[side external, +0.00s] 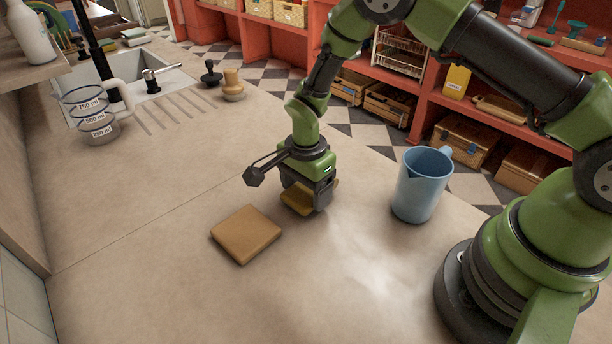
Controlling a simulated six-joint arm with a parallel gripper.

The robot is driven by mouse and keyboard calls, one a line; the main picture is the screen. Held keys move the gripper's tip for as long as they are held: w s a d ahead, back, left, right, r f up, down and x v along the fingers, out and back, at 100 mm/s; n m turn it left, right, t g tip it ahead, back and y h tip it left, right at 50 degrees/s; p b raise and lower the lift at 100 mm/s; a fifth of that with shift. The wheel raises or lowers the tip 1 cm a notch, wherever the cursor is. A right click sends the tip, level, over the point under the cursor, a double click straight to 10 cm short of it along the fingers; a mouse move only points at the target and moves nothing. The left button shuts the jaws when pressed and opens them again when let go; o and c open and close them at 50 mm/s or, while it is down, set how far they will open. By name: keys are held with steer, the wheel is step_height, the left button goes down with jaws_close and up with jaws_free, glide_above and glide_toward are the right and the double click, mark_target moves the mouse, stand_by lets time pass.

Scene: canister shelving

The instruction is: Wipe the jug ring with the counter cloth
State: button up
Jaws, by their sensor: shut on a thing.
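My gripper (308,207) points down at the counter, left of the blue jug. It is shut on a yellow cloth (295,203), which sits low at the counter surface; the fingers hide part of it. I cannot tell whether the cloth touches the counter. A folded tan cloth or pad (246,235) lies flat to the left of my gripper, apart from it. The blue jug (421,187) stands upright to the right, its handle at the upper right. I cannot make out a clear ring on the counter; a pale glossy patch shows in front of the jug.
The beige counter (170,215) is mostly clear. A glass measuring jug (97,125) stands near the sink (140,80) at the upper left. A wooden pot-shaped thing (233,86) and a dark stopper (211,74) stand at the far edge. Red shelves with crates lie beyond.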

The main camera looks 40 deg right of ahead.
mark_target(294, 183)
steer(key=shift+d+f, duration=0.25)
steer(key=shift+d, duration=0.3)
steer(key=shift+d+f, duration=0.2)
steer(key=shift+d, duration=0.3)
steer(key=shift+c, duration=0.7)
steer(key=shift+d, duration=2.7)
steer(key=shift+a, duration=3.85)
steer(key=w, duration=0.3)
steer(key=shift+w+d, duration=0.1)
steer(key=shift+w, duration=0.05)
steer(key=shift+d, duration=3.8)
steer(key=shift+a, duration=3.75)
steer(key=shift+a+r, duration=0.1)
steer(key=shift+r, duration=3.95)
steer(key=shift+s, duration=0.2)
